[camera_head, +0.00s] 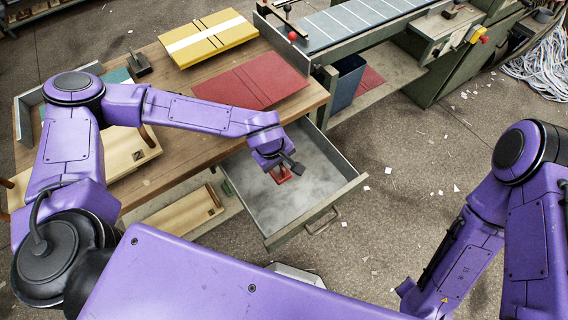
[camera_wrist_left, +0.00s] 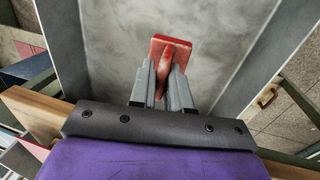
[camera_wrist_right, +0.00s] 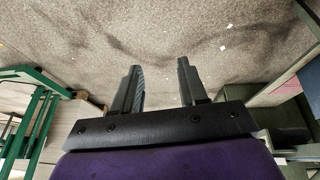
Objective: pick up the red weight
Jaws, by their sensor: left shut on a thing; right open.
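The red weight (camera_head: 281,175) is in the open grey drawer (camera_head: 318,195), below my left gripper (camera_head: 283,168). In the left wrist view, the weight (camera_wrist_left: 158,46) has a flat red base and a raised red handle. My left gripper (camera_wrist_left: 164,75) is shut on that handle, with a finger on each side. I cannot tell whether the base touches the drawer floor. My right gripper (camera_wrist_right: 158,75) is open and empty over the floor in the right wrist view; its fingers are not clear in the head view.
The wooden table (camera_head: 316,97) beside the drawer bears a red board (camera_head: 250,82) and a yellow board (camera_head: 208,38). A grey feeder machine (camera_head: 345,25) stands behind, with a dark blue bin (camera_head: 345,82) under it. The floor to the right is open, with scattered paper scraps.

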